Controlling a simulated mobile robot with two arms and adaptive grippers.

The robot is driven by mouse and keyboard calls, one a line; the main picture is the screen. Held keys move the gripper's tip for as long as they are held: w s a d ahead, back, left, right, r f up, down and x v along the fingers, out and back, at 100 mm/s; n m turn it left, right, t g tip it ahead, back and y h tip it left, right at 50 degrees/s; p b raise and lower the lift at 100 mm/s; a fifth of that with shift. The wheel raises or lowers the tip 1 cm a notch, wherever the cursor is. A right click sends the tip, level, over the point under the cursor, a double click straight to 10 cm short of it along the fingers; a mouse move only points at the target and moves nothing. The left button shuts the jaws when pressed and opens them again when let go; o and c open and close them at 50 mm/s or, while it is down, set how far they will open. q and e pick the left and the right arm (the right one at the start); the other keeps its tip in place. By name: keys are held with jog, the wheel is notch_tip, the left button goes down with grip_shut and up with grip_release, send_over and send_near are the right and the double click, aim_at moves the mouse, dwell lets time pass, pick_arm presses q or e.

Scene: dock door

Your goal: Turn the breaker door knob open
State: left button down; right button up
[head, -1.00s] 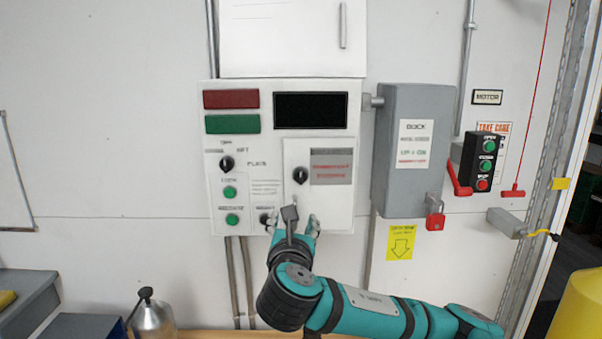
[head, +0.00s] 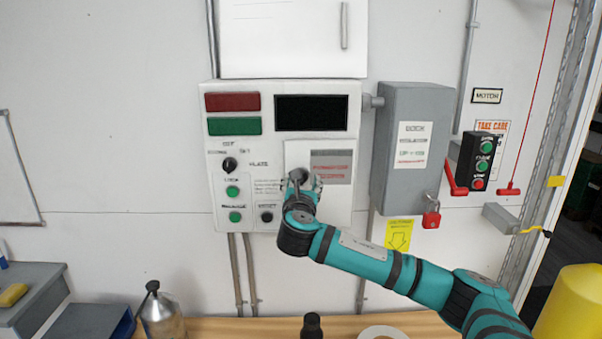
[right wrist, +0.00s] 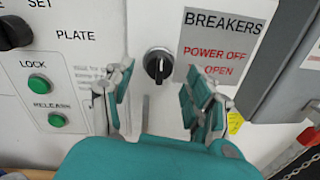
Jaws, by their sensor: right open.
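The breaker door knob (right wrist: 158,64) is a black round knob with a bar grip, on a white door panel (head: 335,205) in the control box. In the right wrist view it lies between and beyond the fingers of my right gripper (right wrist: 160,95), which is open and empty. In the head view my right gripper (head: 301,182) is in front of the panel and hides the knob. The knob's bar looks about upright. A "BREAKERS POWER OFF TO OPEN" label (right wrist: 222,50) is right of the knob. My left gripper is not in view.
Left of the breaker door are another black knob (head: 229,165) and green buttons (head: 232,191). A grey switch box (head: 415,150) with a red padlock (head: 431,219) juts out to the right. A wooden bench (head: 255,328) with a bottle (head: 161,314) lies below.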

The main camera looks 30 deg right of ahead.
jog(key=shift+x, duration=1.05)
grip_shut()
